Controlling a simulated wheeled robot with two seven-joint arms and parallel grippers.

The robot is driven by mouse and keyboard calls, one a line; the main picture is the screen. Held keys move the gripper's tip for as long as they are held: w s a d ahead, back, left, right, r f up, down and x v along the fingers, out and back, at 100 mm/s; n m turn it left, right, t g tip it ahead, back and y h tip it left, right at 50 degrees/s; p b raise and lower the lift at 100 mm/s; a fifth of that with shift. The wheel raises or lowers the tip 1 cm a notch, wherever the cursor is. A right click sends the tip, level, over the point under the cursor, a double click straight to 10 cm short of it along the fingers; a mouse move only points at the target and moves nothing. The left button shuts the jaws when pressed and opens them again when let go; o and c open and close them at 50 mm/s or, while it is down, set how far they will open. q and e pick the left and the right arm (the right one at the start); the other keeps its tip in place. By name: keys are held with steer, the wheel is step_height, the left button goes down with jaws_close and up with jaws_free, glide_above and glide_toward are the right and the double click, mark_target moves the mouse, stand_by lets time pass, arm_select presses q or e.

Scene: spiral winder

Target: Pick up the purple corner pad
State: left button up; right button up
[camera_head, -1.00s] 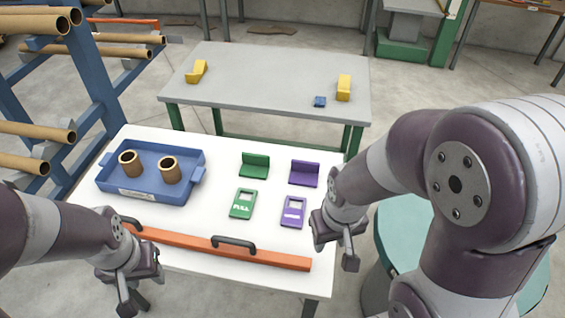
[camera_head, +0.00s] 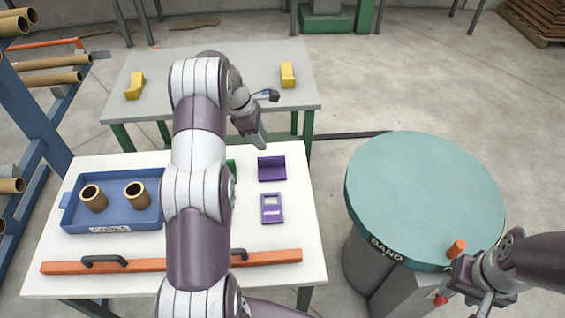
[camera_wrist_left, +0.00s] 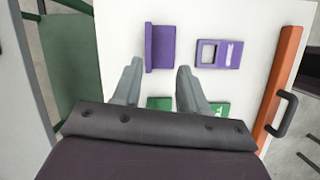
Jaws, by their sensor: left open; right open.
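The purple corner pad (camera_head: 271,170) is an L-shaped piece on the white table, with one wall upright at its back. In the left wrist view the pad (camera_wrist_left: 160,48) lies just beyond the fingertips, lined up with the gap between them. My left gripper (camera_head: 264,118) is open and empty, above and a little behind the pad in the head view, apart from it. It also shows in the left wrist view (camera_wrist_left: 160,70). My right gripper (camera_head: 468,292) is off to the right by the round teal-topped stand and looks empty.
A green piece (camera_head: 232,170) is mostly hidden behind my left arm. A blue tray (camera_head: 115,219) with two brown tubes and an orange bar (camera_head: 275,257) with black handles share the table. The teal turntable (camera_head: 425,190) stands right.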

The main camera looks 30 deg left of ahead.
mark_target(270, 157)
arm_select(q)
steer(key=shift+n+h, duration=0.3)
steer(key=shift+n, duration=0.6)
steer(key=f+b, duration=0.1)
steer(key=a+f+b, duration=0.1)
steer(key=f+b, duration=0.1)
steer(key=shift+w+a+f, duration=0.25)
steer(key=shift+a+f, duration=0.1)
steer(key=shift+a, duration=0.05)
steer(key=x, duration=0.3)
steer(key=p+x, duration=0.1)
steer(key=x, duration=0.2)
steer(key=w+p+x, duration=0.1)
steer(key=x, duration=0.2)
steer(key=shift+r, duration=0.1)
steer(key=shift+w+d+f, duration=0.1)
steer(key=shift+w+f, duration=0.05)
steer(key=shift+f, duration=0.2)
jaws_close()
